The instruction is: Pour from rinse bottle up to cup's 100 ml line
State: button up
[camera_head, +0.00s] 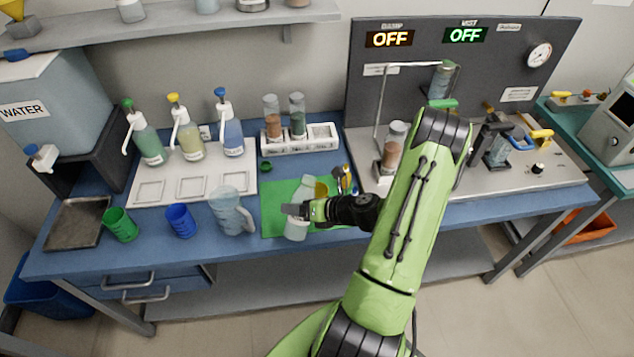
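My gripper (298,210) is over the green mat, with its dark fingers around the middle of a pale translucent bottle (296,230), which seems to be the rinse bottle. The bottle shows above and below the fingers and leans slightly; I cannot tell whether its base touches the mat. A yellow cup (321,189) is just behind and right of the bottle's top, partly hidden. A green cup (121,225) and a blue cup (181,220) stand at the front left. No 100 ml line or liquid level is readable.
A clear jug (231,212) stands close left of the green mat (272,206). A white rack (320,136) holds jars at the back. A metal tray (76,223) lies far left. An apparatus panel (500,70) stands right.

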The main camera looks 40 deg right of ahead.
jog(key=shift+d+r+p, duration=0.15)
jog(key=shift+r+p, duration=0.15)
jog(key=shift+r, duration=0.25)
jog(key=shift+f+y+b, duration=0.3)
jog(key=shift+f+b, duration=0.3)
jog(key=shift+f, duration=0.1)
jog(key=shift+f+m, duration=0.1)
jog(key=shift+m, duration=0.2)
jog(key=shift+f+m+y, duration=0.3)
jog(key=shift+f, duration=0.25)
jog(key=shift+s+a+f+m+g+y+b, duration=0.1)
jog(key=shift+a+f+m+g+y+b, duration=0.1)
jog(key=shift+a+m+y+b, duration=0.25)
jog(key=shift+s+a+f+m+g+y+b, duration=0.1)
jog(key=shift+a+f+m+g+y, duration=0.1)
jog(key=shift+m+y, duration=0.35)
dwell(2.0)
jog(key=shift+a+r+m+y, duration=0.15)
jog(key=shift+r+m+y, duration=0.35)
jog(key=shift+r+y, duration=0.15)
dwell(1.1)
jog(key=shift+d+r+m+y+p, duration=0.3)
jog(key=shift+r+p, duration=0.2)
jog(key=shift+p, duration=0.65)
